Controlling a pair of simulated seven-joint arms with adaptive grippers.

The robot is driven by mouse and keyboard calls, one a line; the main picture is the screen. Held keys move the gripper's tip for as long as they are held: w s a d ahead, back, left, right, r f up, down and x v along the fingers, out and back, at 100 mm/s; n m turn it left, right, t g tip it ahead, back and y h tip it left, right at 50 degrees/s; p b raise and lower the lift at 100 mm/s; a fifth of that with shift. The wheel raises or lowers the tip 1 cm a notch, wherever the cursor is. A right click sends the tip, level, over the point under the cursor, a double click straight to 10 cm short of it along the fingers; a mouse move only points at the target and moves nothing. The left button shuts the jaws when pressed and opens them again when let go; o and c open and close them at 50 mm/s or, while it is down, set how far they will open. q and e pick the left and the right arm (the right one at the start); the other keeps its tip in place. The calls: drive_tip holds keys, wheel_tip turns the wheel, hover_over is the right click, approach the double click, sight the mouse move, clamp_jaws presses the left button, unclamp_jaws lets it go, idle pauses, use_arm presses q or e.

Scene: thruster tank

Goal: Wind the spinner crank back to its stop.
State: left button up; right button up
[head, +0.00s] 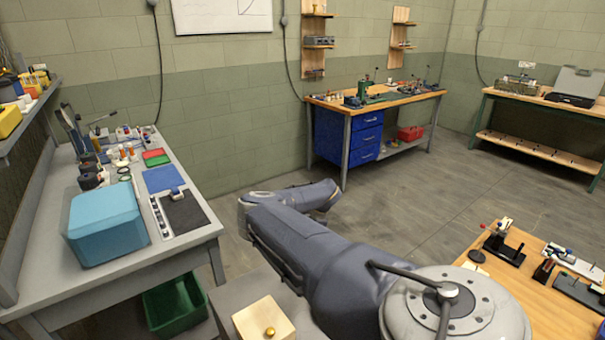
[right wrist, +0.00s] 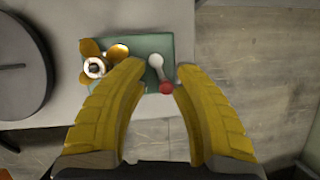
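In the right wrist view, a green plate (right wrist: 150,43) carries a white crank arm (right wrist: 156,66) with a red knob (right wrist: 166,87) at its lower end. Gold lobes around a pale ring, which look like the spinner (right wrist: 97,66), are on the plate's left side. My right gripper (right wrist: 162,70) has two yellow fingers spread apart. The crank arm and knob appear in the gap between the fingertips. I see no contact, and the height above the plate is unclear. The left finger hides part of the plate. I cannot identify the spinner in the head view, and my left gripper is not shown.
A dark round disc (right wrist: 20,65) lies left of the plate on a grey surface (right wrist: 50,112). In the head view, a wooden bench (head: 520,305) holds small fixtures at lower right. A grey bench with a teal box (head: 105,225) stands left. Open floor (head: 420,205) lies beyond.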

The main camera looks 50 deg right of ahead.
drive_tip(key=shift+o, duration=0.7)
drive_tip(key=shift+s+d, duration=0.1)
drive_tip(key=shift+d, duration=0.05)
drive_tip(key=shift+r, duration=0.1)
drive_tip(key=shift+s+d+r, duration=0.1)
drive_tip(key=shift+d+r, duration=0.05)
drive_tip(key=shift+r, duration=0.05)
drive_tip(key=v, duration=1.1)
drive_tip(key=shift+r, duration=0.2)
